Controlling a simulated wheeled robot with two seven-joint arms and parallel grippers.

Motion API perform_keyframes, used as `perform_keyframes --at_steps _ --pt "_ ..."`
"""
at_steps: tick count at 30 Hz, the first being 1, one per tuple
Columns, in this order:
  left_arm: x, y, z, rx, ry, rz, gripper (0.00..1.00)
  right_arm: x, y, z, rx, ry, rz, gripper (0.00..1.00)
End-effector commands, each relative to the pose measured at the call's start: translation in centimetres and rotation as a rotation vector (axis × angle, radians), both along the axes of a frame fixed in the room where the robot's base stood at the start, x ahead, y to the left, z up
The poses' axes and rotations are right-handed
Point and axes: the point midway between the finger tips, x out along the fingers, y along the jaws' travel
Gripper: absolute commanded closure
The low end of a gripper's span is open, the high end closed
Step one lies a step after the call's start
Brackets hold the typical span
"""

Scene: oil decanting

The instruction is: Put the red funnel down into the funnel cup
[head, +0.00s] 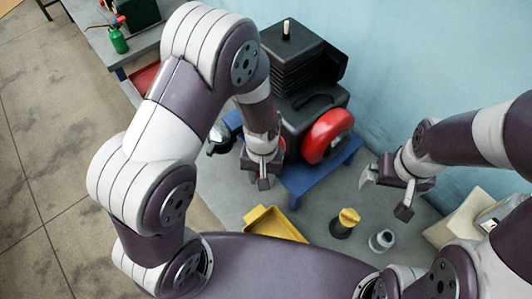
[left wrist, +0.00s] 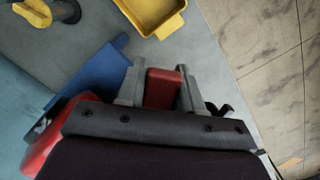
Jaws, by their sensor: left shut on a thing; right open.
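My left gripper (head: 264,184) is shut on a red piece (left wrist: 163,88), which shows between its fingers in the left wrist view. I take it for the red funnel; its shape is mostly hidden by the gripper. In the head view only a bit of red shows behind the gripper. A small grey open-topped vessel (head: 382,240), perhaps the funnel cup, stands on the grey tabletop at the right, apart from the left gripper. My right gripper (head: 386,194) is open and empty, above and behind that vessel.
A black can with a yellow top (head: 346,222) stands left of the grey vessel. A yellow tray (head: 272,226) lies at the near table edge. A black machine with a red round part (head: 328,136) rests on a blue stand (head: 300,188). A dark shiny vessel (head: 220,138) is left of it.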

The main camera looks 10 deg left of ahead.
Motion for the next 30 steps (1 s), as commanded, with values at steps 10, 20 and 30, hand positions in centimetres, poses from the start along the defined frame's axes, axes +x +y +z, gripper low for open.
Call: perform_keyframes --at_steps 10,20,30 --pt "0.0 0.0 1.1 0.0 0.0 0.0 1.0 0.0 0.0 1.1 0.0 0.0 0.0 0.0" --pt "0.0 0.0 1.9 0.0 0.0 0.0 1.0 0.0 0.0 1.8 0.0 0.0 0.0 0.0" --pt "0.0 0.0 2.5 0.0 -0.001 0.0 1.0 0.0 0.0 2.3 0.0 0.0 0.0 0.0"
